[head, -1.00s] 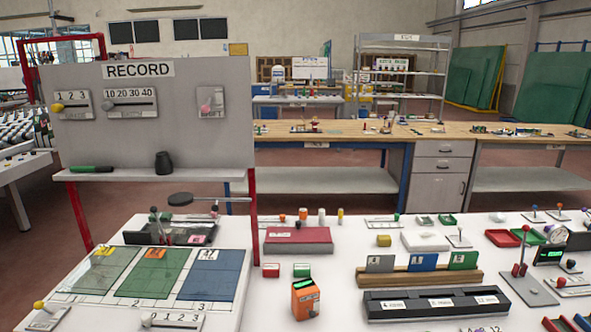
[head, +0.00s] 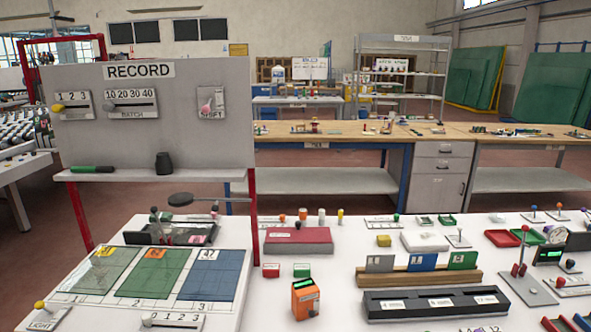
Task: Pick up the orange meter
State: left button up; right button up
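The orange meter (head: 305,299) stands upright on the white table near the front centre of the head view. It is a small box with a dark display showing green on its top, a white label on its front and a dark knob at its lower right. Nothing touches it that I can see. Neither of my grippers shows in the head view.
Right of the meter lies a long black tray (head: 371,307) with labelled slots, with a wooden card rack (head: 400,278) behind it. Red (head: 271,271) and green (head: 302,271) small blocks and a dark red box (head: 299,247) stand behind the meter. A coloured-panel board (head: 113,307) lies left.

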aim_at(305, 294)
jog(key=k+l+u, duration=0.1)
jog(key=k+u, duration=0.8)
jog(key=u, duration=0.15)
